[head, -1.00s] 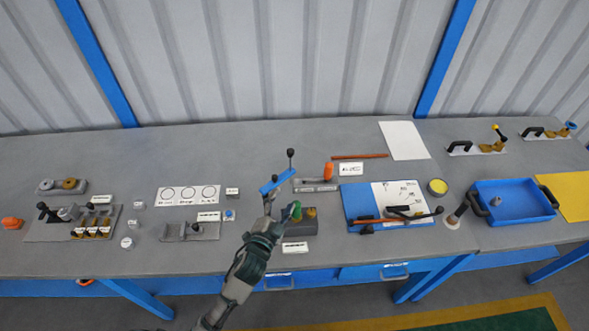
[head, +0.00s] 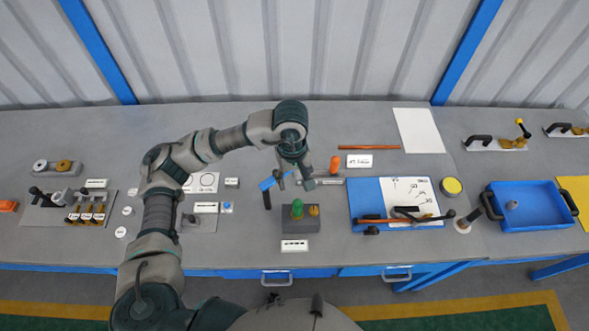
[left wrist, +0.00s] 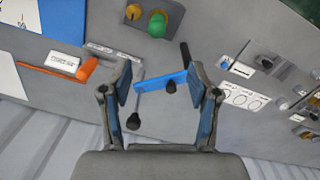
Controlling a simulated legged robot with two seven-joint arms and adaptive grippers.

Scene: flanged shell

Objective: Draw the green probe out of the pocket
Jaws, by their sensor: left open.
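The green probe (head: 297,208) stands upright in the grey block (head: 302,226), its green rounded top showing; its lower part is hidden in the block. A brass-coloured knob (head: 314,211) is beside it on the same block. In the left wrist view the green probe (left wrist: 157,25) is at the top, beyond my fingertips. My left gripper (head: 293,183) is open and empty, above the bench just behind the block and apart from the probe. In the left wrist view the open fingers (left wrist: 160,85) frame a blue bar (left wrist: 160,81) below them. My right gripper is not in view.
An orange handle (head: 335,164) is behind the block to the right. A blue board (head: 365,205) with a red-brown rod lies right of the block. A white label (head: 294,246) lies in front.

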